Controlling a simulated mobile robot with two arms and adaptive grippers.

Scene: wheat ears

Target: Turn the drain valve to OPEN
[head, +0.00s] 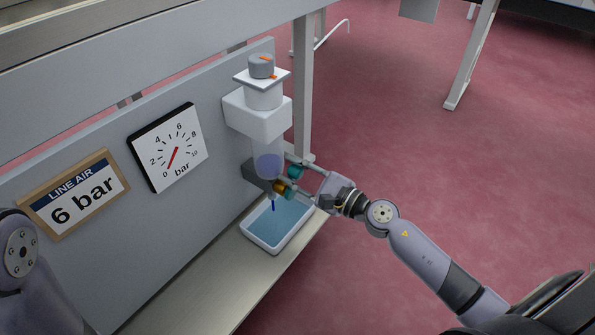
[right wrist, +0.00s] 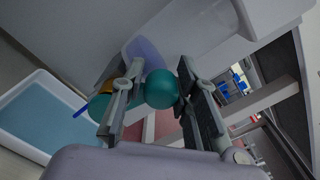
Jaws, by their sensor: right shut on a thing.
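The drain valve is under the clear filter bowl (head: 268,165) and has a teal handle (head: 295,171) and an orange-yellow part (head: 280,187). A thin blue spout (head: 273,205) points down beneath it. My right gripper (head: 291,174) reaches in from the right with its fingers around the teal handle. In the right wrist view the rounded teal handle (right wrist: 161,90) sits between the fingers, and more teal shows beyond the left finger. The gripper is shut on the handle. Any OPEN marking is not visible. My left gripper is out of view; only part of my left arm shows.
A white tray with a blue inside (head: 250,238) stands on the shelf below the valve. The grey knob (head: 261,65) with orange marks tops the unit. A pressure gauge (head: 185,140) and a "LINE AIR 6 bar" sign (head: 75,195) hang on the panel. The needle lies near 0.

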